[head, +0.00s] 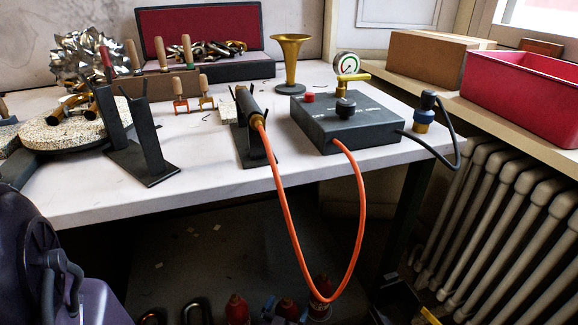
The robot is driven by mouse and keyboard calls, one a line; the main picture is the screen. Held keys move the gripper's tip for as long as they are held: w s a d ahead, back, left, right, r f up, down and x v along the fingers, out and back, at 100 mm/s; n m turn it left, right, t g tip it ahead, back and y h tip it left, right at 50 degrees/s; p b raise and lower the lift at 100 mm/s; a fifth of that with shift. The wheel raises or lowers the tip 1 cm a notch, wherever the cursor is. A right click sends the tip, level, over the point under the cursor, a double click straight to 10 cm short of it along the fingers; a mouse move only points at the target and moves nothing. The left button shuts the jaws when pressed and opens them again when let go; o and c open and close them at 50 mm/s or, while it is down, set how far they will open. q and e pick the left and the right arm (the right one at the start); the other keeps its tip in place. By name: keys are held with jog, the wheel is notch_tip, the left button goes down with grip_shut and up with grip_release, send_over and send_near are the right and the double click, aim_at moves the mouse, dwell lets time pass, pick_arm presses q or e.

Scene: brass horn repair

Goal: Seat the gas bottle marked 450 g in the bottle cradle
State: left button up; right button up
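A dark metal stand (148,148) with two notched uprights, which looks like the bottle cradle, is empty near the table's front left edge. My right gripper is not seen.
A torch (247,105) rests on another dark stand, its orange hose (288,215) hanging in front of the table to a grey box (345,125) with a gauge. A brass bell (290,58), tools and a stone-like disc (78,128) occupy the table. A radiator (500,220) stands right.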

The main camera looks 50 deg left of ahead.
pick_arm(q)
grip_shut()
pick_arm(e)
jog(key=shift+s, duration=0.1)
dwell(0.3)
